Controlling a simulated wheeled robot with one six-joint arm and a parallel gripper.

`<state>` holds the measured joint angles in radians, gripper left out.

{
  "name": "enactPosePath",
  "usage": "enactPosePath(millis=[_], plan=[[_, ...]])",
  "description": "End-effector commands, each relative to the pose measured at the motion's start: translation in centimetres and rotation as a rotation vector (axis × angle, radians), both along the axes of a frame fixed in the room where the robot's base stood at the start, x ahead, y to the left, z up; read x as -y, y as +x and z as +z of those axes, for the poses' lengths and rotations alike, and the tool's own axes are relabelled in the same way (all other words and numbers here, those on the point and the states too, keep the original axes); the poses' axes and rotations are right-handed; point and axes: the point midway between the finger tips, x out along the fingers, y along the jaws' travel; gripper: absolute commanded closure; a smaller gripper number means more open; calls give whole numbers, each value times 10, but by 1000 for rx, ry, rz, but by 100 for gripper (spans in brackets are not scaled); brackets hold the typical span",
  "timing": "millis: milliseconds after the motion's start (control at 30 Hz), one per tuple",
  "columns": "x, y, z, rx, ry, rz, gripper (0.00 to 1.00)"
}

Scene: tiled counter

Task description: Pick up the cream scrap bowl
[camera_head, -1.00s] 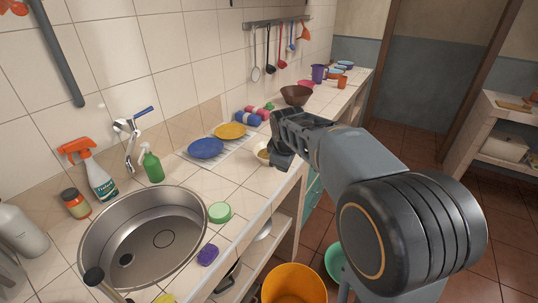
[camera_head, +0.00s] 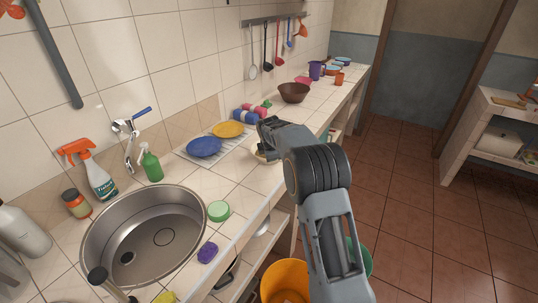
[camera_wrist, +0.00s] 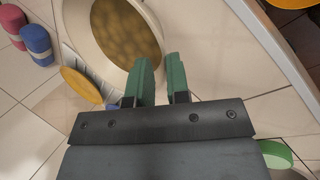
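The cream scrap bowl (camera_wrist: 76,28) is at the upper left of the wrist view, with brownish-yellow contents inside. In the head view a small part of the bowl (camera_head: 258,157) shows on the counter, mostly hidden behind my gripper and arm. My gripper (camera_wrist: 160,72) is open, its two green fingers apart with nothing visibly held. In the wrist view the left finger overlaps the bowl's near rim, and the right finger appears just outside it. I cannot tell whether either finger touches the bowl.
A blue plate (camera_head: 205,147) and a yellow plate (camera_head: 228,130) lie on a rack left of the bowl. A brown bowl (camera_head: 293,93) stands farther back. A green round container (camera_head: 218,211) is near the sink (camera_head: 165,265). An orange bucket (camera_head: 285,285) stands below the counter edge.

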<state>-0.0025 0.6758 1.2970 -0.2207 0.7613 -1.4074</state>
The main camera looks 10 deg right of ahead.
Motion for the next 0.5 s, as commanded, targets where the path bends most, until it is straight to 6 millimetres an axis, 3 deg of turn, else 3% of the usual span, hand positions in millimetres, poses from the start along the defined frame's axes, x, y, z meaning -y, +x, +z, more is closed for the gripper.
enactPosePath(millis=[233,500], plan=[[2,5,-13,-2,1,-1,84],[7,19,-45,-1,1,-1,84]])
